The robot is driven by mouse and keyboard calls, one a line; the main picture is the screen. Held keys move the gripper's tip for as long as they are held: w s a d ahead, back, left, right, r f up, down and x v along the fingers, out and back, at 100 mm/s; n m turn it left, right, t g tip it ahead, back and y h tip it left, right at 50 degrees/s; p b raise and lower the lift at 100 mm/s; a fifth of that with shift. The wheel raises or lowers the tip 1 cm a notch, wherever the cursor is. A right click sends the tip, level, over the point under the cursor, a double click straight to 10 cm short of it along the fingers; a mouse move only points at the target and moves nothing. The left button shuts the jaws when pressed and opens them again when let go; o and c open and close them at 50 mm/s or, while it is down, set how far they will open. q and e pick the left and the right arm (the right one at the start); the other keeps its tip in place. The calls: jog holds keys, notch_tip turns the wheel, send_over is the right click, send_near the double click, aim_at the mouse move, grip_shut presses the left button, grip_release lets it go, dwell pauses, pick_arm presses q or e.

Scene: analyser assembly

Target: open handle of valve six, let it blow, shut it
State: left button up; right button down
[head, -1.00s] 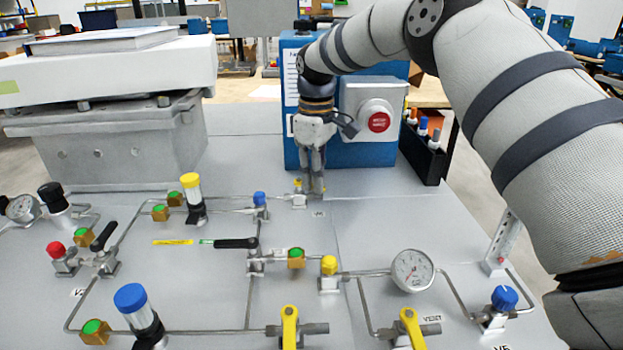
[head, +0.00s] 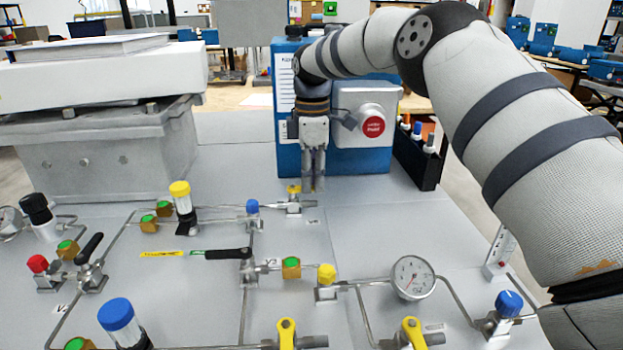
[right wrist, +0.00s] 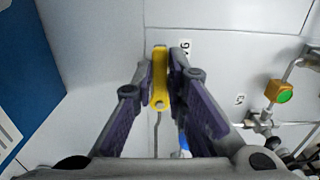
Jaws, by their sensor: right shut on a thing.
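Valve six (head: 294,202) is at the far middle of the panel, in front of the blue box, with a yellow handle (right wrist: 159,82). In the right wrist view a label reading "V6", partly hidden, lies beside it. My right gripper (head: 313,188) points down at the valve and is shut on the yellow handle, one finger on each side of it in the right wrist view (right wrist: 161,62). The handle appears roughly in line with the thin tube below it in that view. The fingers hide part of the valve in the head view. My left gripper is not in view.
The blue box (head: 287,148) with a red button (head: 373,127) stands close behind my right gripper. A black marker holder (head: 418,160) is to its right. Other valves, a gauge (head: 412,277) and tubing fill the near panel. A grey block (head: 110,160) stands left.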

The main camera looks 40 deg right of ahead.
aim_at(312, 187)
dwell(0.4)
jog(key=c, duration=1.6)
grip_release()
jog(key=shift+r, duration=0.1)
notch_tip(312, 187, up, 12)
